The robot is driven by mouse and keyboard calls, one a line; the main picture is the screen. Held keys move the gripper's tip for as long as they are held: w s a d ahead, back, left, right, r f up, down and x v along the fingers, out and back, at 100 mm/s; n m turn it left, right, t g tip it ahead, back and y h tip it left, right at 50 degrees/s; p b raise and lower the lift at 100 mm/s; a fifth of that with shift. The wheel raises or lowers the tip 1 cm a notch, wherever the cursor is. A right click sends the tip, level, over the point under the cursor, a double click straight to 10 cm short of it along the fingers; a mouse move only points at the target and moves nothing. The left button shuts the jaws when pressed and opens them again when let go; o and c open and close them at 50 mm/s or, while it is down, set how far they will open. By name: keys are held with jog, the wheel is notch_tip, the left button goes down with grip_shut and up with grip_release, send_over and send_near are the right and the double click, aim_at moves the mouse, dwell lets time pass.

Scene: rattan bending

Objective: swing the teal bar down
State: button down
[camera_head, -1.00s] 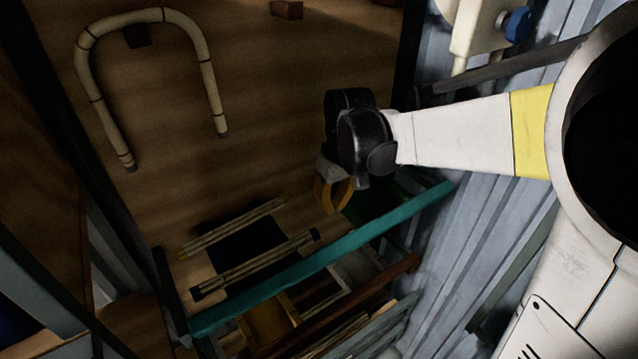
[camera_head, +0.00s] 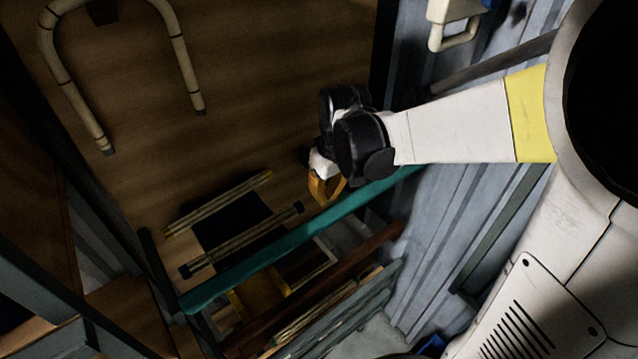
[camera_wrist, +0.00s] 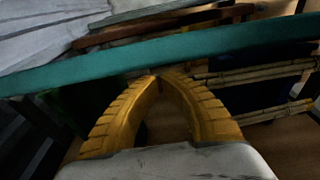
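The teal bar (camera_head: 290,242) slants across the frame in the head view, from the lower left up to the wall at the right. In the wrist view the teal bar (camera_wrist: 160,55) crosses the whole width. My gripper (camera_head: 325,202) has yellow fingers and hangs close beside the bar's upper right part in the head view. In the wrist view the fingertips of my gripper (camera_wrist: 160,73) come together just at the bar's near edge, with nothing between them. I cannot tell whether they touch the bar.
A brown bar (camera_head: 325,283) and grey slats run below the teal bar. Bamboo poles (camera_head: 218,203) lie on the far side. A bent rattan hoop (camera_head: 180,60) is at the upper left. Corrugated wall (camera_head: 440,230) stands close at the right.

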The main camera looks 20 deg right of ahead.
aim_at(340, 219)
jog(key=shift+s+d+t, duration=0.1)
jog(key=shift+s+t, duration=0.25)
jog(key=shift+t, duration=0.05)
jog(key=shift+s, duration=0.1)
jog(key=shift+s+d+t+y, duration=0.1)
jog(key=shift+s+t+y, duration=0.2)
jog(key=shift+t, duration=0.1)
jog(key=shift+s+d+f+t+y+b, duration=0.2)
jog(key=shift+s+t+b, duration=0.3)
jog(key=shift+t+b, duration=0.15)
jog(key=shift+s+d+f+t+y+b, duration=0.15)
jog(key=shift+s+d+t+y+b, duration=0.05)
jog(key=shift+s+t+b, duration=0.4)
jog(key=t+b, duration=0.1)
jog(key=s+f+t+y+b, duration=0.1)
jog(key=t, duration=0.1)
jog(key=s+d+t+b, duration=0.1)
jog(key=shift+s+f+b, duration=0.25)
jog(key=shift+f+b, duration=0.1)
jog(key=shift+b, duration=0.05)
jog(key=shift+s+d+f+b, duration=0.2)
jog(key=shift+s+f+b, duration=0.75)
jog(key=shift+b, duration=0.15)
